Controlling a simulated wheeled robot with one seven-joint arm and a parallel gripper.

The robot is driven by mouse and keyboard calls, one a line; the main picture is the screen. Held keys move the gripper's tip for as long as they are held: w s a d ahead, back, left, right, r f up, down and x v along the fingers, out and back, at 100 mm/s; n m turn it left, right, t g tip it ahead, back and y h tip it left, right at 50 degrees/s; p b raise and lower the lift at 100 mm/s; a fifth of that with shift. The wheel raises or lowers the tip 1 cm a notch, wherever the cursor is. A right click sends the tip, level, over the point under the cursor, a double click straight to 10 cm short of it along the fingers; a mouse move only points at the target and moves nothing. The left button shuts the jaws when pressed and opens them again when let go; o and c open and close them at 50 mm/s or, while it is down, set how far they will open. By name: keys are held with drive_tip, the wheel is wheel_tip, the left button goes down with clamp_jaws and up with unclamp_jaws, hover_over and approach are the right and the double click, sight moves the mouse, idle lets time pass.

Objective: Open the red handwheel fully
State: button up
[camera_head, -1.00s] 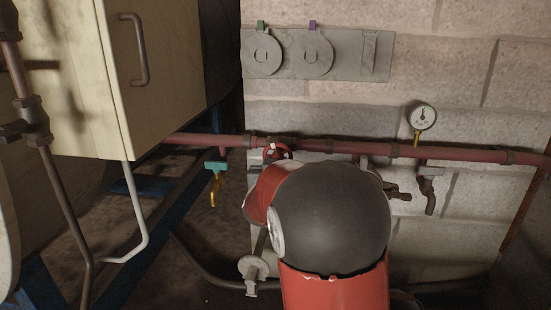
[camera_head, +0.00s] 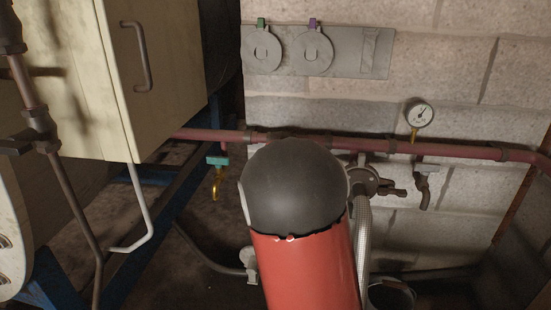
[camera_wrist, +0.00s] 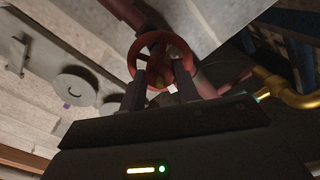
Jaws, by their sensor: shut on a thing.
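The red handwheel (camera_wrist: 162,59) shows in the wrist view, a round rim with spokes, on a valve at the dark red pipe. My gripper (camera_wrist: 161,84) is shut on it, with one finger at each side of its near part. In the head view, my red and black arm covers the handwheel and my gripper. How far the wheel is turned cannot be told.
The red pipe (camera_head: 455,149) runs along the block wall, with a gauge (camera_head: 419,113) above it. A teal-handled brass tap (camera_head: 216,172) hangs left of my arm. A cream cabinet (camera_head: 170,75) stands at left. A braided hose (camera_head: 363,235) hangs right of my arm.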

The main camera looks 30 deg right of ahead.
drive_tip(key=shift+f+n, duration=0.1)
drive_tip(key=shift+n, duration=1.8)
drive_tip(key=o, duration=1)
drive_tip(key=shift+c, duration=0.2)
drive_tip(key=v, duration=0.7)
drive_tip(key=shift+s+a, duration=0.25)
drive_tip(key=shift+s, duration=0.1)
drive_tip(key=shift+a, duration=0.1)
